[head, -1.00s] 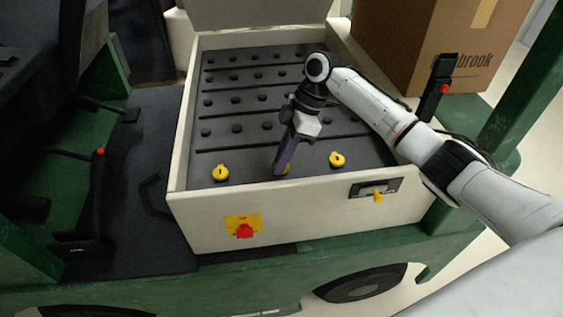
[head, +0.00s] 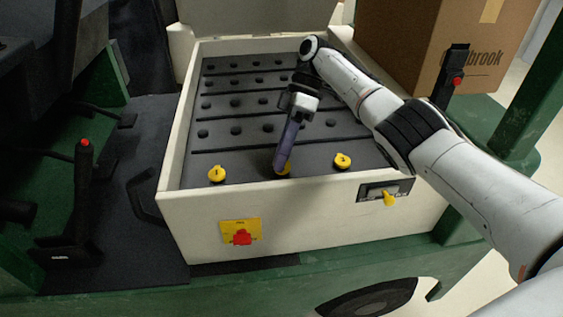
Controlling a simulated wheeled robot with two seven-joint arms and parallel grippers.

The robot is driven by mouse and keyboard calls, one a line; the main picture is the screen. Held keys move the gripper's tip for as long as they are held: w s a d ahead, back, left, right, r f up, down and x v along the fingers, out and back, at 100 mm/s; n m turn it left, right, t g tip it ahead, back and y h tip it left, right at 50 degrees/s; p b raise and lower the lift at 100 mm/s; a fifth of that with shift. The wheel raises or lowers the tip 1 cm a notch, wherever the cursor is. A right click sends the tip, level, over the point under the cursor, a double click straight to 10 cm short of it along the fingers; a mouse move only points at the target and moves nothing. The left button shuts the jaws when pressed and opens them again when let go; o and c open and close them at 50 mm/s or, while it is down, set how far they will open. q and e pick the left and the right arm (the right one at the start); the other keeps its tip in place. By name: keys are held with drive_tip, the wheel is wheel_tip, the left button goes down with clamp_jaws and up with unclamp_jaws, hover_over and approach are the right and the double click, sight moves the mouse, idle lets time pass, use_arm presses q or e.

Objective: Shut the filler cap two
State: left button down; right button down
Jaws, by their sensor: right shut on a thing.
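Three yellow filler caps sit in a row along the near edge of the dark battery top. Cap one (head: 217,174) is at the left and cap three (head: 342,161) at the right. Filler cap two (head: 287,170) is between them, mostly hidden behind the fingers of my right gripper (head: 282,168). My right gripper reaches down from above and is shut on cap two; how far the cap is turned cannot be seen. My left gripper is not in view.
The open cream box (head: 200,226) has a raised lid (head: 255,15) behind. Its front carries a red switch on a yellow plate (head: 240,232) and a yellow-handled connector (head: 388,197). A cardboard box (head: 410,50) stands at back right, near a black lever (head: 452,75). Another lever (head: 82,190) stands left.

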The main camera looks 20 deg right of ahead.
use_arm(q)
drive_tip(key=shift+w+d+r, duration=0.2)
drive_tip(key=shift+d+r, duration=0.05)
use_arm(e)
drive_tip(key=c, duration=1.9)
unclamp_jaws()
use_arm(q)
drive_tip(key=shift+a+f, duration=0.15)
use_arm(e)
drive_tip(key=shift+o, duration=0.2)
